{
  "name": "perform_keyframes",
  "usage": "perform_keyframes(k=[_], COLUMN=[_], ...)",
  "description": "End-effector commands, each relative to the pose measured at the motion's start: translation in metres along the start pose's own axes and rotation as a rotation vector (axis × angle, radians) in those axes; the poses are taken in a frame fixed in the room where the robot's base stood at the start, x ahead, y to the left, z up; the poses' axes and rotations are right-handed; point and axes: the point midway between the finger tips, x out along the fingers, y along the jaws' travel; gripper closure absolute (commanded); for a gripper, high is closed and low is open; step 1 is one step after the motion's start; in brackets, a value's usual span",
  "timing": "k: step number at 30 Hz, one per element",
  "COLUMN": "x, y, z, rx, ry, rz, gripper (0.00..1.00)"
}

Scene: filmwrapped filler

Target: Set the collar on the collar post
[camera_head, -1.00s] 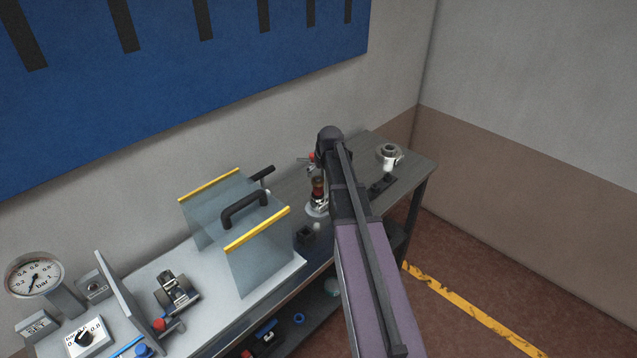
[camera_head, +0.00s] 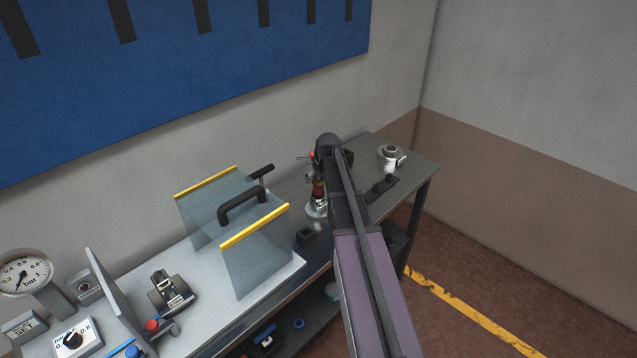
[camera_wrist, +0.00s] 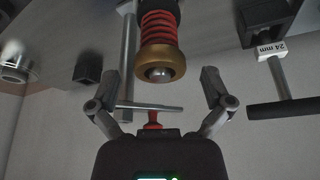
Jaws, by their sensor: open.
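I cannot tell for certain which part is the collar or the collar post. A silver ring-shaped part with a dark bore (camera_head: 390,151) stands at the bench's far right end. A column with a red spring (camera_head: 319,187) stands on a pale round base near my arm. In the wrist view, the red spring (camera_wrist: 158,35) ends in a gold ring (camera_wrist: 161,66) around a silver rounded tip. My gripper (camera_wrist: 163,85) is open and empty, its fingers on either side of the view below the gold ring. In the head view, my arm hides most of the gripper.
A clear guard with yellow edges (camera_head: 255,226) and a black handle stands left of my arm. A dark square block (camera_head: 305,234) lies near the bench's front edge. A "24 mm" label (camera_wrist: 271,51) sits on a dark-handled tool. A gauge (camera_head: 24,273) stands far left.

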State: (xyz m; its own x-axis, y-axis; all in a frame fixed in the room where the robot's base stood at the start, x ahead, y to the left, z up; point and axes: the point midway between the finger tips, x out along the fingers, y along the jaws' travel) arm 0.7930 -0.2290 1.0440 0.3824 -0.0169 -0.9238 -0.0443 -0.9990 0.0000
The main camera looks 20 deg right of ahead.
Motion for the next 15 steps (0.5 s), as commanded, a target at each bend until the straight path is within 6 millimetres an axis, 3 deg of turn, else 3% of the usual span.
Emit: perform_keyframes(k=[12,15], x=[-0.0003,-0.0003], y=[0.0005,0.0006], z=[0.0002,0.0001], rx=[0.001,0.001], ry=[0.0,0.0], rz=[0.0,0.0], gripper=[0.0,0.3])
